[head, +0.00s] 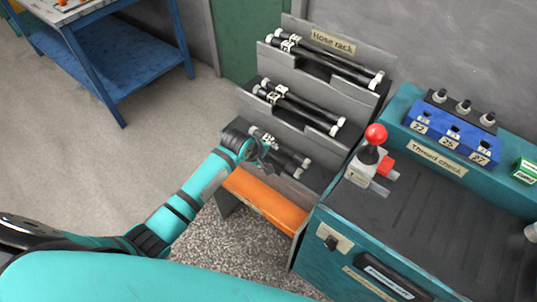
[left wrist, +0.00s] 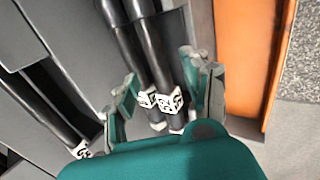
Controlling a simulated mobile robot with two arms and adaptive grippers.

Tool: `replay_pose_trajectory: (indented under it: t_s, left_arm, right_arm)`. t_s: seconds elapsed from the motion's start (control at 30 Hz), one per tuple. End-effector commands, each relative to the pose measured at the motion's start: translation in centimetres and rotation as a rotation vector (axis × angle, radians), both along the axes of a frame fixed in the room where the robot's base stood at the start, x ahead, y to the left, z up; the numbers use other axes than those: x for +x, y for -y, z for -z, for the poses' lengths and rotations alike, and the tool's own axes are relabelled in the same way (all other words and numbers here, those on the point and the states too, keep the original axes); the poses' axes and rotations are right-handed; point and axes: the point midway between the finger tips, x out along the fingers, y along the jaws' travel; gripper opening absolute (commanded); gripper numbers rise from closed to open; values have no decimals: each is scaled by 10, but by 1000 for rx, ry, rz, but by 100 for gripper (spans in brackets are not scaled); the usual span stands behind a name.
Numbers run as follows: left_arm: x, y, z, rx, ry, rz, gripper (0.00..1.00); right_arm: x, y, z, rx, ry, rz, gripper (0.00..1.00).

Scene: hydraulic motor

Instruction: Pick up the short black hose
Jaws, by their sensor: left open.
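The hose rack (head: 375,115) has three stepped tiers with black hoses with pale ends. The shortest black hoses (head: 290,160) lie side by side on the lowest tier, partly hidden by my left gripper. My left gripper (head: 262,160) is over this tier, near the hoses' left end. In the left wrist view, my left gripper (left wrist: 160,92) is open, its fingers on either side of two black hoses (left wrist: 150,55) with white printed tags. I cannot tell whether the fingers touch them. My right gripper is not in view.
Longer hoses (head: 300,108) lie on the middle tier and more (head: 325,60) on the top tier. An orange ledge (head: 262,200) runs along the rack's front. A teal bench (head: 440,215) with a red-knobbed lever (head: 375,135) stands right. A blue table (head: 120,55) is far left.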

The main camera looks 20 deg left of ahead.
Motion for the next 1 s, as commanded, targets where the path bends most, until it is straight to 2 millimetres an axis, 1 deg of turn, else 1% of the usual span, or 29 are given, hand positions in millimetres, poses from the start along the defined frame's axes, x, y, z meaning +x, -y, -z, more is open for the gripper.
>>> replay_pose_trajectory:
  t_s: [0.03, 0.1, 0.2, 0.43, 0.47, 0.8, 0.83, 1.0]
  left_arm:
    - [5, 1, 8, 1, -1, -1, 48]
    - [10, 4, 16, 0, 0, 0, 48]
    - [14, 5, 22, 0, 0, -1, 48]
    - [15, 5, 23, 0, 1, -1, 48]
    - [15, 5, 23, 0, 1, -1, 47]
    - [15, 5, 23, 0, 1, -1, 3]
    - [15, 5, 23, 0, 1, -1, 0]
    - [14, 5, 23, 1, 0, -1, 0]
  right_arm:
    - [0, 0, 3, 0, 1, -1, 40]
    - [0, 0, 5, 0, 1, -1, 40]
    - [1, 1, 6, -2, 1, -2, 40]
    - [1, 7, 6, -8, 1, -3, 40]
    - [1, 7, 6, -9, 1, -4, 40]
    - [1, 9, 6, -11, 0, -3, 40]
    - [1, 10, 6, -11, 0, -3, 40]
    - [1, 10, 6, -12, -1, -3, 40]
